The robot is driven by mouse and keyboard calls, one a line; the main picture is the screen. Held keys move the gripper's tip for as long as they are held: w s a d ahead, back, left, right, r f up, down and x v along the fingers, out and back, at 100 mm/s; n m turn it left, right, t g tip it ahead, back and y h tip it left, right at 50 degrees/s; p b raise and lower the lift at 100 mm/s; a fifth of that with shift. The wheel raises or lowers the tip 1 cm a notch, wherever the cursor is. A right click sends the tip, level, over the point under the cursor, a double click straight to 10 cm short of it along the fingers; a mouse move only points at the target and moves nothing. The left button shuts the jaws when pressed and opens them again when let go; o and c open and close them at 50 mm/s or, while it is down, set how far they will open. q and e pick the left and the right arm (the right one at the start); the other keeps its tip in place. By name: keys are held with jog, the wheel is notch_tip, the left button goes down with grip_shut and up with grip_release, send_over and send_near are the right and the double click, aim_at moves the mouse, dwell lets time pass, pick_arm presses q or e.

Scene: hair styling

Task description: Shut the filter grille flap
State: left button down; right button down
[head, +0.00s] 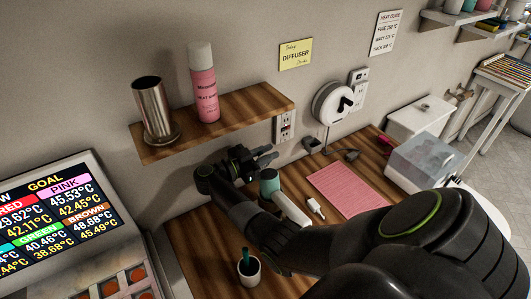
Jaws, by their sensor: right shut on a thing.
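My right arm comes in from the lower right, and its dark gripper (264,154) is over the back of the wooden counter, just below the shelf's right end. Its fingers are close together and point right. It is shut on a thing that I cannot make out. A teal-ended thing (270,183) and a white elongated body (291,209) are just below the gripper; I cannot tell whether they are one piece. A round white device (333,103) with a black mark is on the wall to the right. I cannot make out a filter grille flap. My left gripper is not in view.
A wooden shelf (245,108) above holds a metal cup (154,110) and a pink spray can (203,85). A pink mat (347,188), a small cup (249,270) and a clear box (424,162) are on the counter. A temperature screen (52,213) stands at left.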

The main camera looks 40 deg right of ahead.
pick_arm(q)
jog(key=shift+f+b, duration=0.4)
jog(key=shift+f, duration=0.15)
pick_arm(e)
jog(key=shift+s+a+r+m, duration=0.1)
jog(key=shift+s+m, duration=0.2)
jog(key=shift+m, duration=0.5)
jog(key=shift+s+r+m, duration=0.1)
jog(key=shift+s+m, duration=0.2)
jog(key=shift+m, duration=0.5)
jog(key=c, duration=1.3)
grip_release()
jog(key=shift+c, duration=0.2)
